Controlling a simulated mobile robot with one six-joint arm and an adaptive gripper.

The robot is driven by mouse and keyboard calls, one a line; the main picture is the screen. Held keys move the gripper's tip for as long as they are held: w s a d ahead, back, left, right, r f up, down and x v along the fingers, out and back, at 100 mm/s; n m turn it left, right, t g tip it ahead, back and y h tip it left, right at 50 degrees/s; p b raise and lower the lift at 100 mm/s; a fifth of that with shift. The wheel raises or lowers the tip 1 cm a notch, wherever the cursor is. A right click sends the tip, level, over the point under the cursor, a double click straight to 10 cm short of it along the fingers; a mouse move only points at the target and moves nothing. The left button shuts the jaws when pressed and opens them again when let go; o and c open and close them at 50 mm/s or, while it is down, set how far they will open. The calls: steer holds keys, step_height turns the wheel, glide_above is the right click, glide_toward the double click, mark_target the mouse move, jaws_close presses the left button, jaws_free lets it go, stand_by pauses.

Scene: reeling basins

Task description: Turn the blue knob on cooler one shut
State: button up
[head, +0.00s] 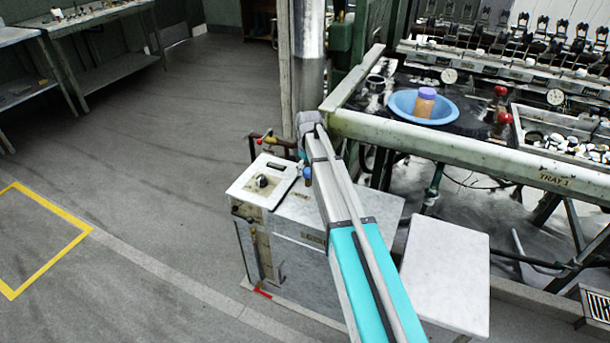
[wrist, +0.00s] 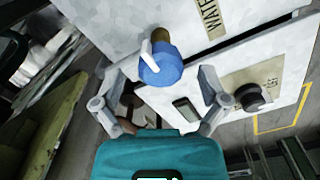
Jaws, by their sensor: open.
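The blue knob (wrist: 160,66) shows in the wrist view on a brass stem, with a small white lever or pointer on its left side. It sits by the edge of the cooler's pale housing (wrist: 110,25). My gripper (wrist: 157,74) is open, one finger to each side of the knob, with clear gaps and no contact visible. In the head view the knob (head: 307,173) is a small blue spot beside my arm, at the cooler (head: 305,206). My arm hides part of the cooler, and the gripper is mostly hidden there.
A white control panel (wrist: 240,92) with a black dial and small display lies right of the knob. A pale box (head: 445,275) stands right of the cooler. The tray rail (head: 450,150) and a blue basin (head: 402,104) are behind. Open floor (head: 150,200) lies left.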

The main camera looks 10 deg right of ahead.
steer(key=shift+f, duration=0.3)
